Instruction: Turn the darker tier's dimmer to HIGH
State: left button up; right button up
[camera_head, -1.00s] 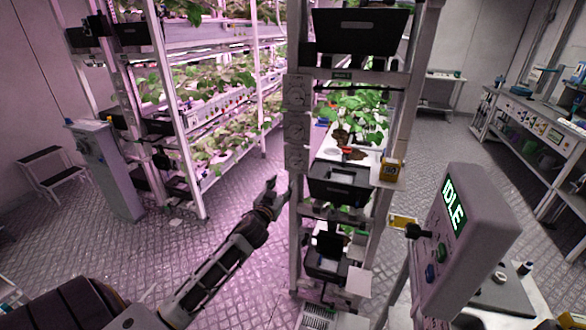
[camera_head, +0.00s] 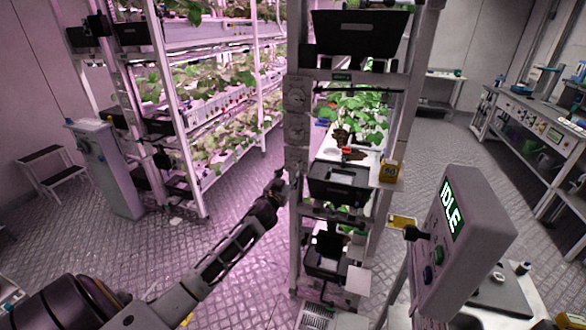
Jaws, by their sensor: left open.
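The near rack's left post (camera_head: 294,225) carries a vertical column of grey dimmer boxes with round knobs: an upper dimmer (camera_head: 296,97), a middle dimmer (camera_head: 297,131) and a lower dimmer (camera_head: 297,159). Their knob settings are too small to read. The tier with green plants (camera_head: 358,118) is lit; the space below it, around the black bins, looks darker. My left gripper (camera_head: 285,178) is open and empty, just below and left of the lower dimmer; whether it touches the post I cannot tell. My right gripper is out of view.
A grey console reading IDLE (camera_head: 453,210) stands at the right front. A black bin (camera_head: 338,182) sits in the near rack. A pink-lit rack (camera_head: 172,110) stands behind left, with a step stool (camera_head: 50,172) beyond. Floor between the racks is clear.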

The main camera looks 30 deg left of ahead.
aim_at(294, 166)
pick_arm(q)
jog(key=shift+p+x, duration=0.35)
jog(key=shift+x, duration=2.7)
jog(key=c, duration=1.1)
jog(key=shift+o, duration=0.2)
